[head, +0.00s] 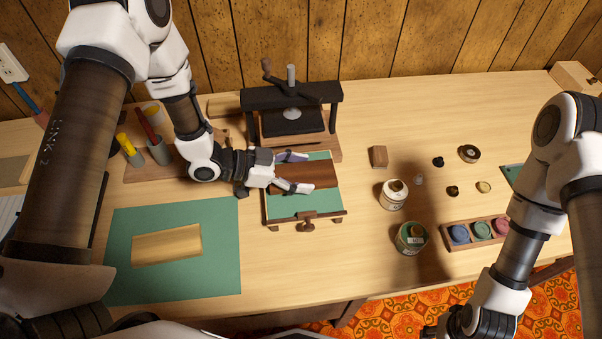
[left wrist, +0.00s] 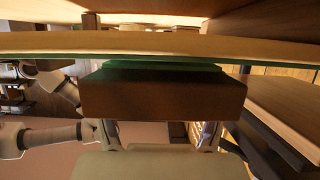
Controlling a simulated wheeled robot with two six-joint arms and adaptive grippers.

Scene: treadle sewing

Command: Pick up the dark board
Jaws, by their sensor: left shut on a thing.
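The dark board (head: 322,174) is a reddish-brown slab lying across the green-lined wooden frame (head: 273,224) in the middle of the table. My left gripper (head: 296,173) comes in from the left and is shut on the board, one finger on its far edge and one on its near edge. The board appears at or very close to the green surface; any gap is hard to tell. My right arm shows at the right, but its gripper is out of view.
A dark press (head: 292,97) stands just behind the frame. A green mat (head: 222,275) with a pale board (head: 167,245) lies at the left. Jars (head: 393,194) and a tray of coloured pots (head: 480,232) stand to the right.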

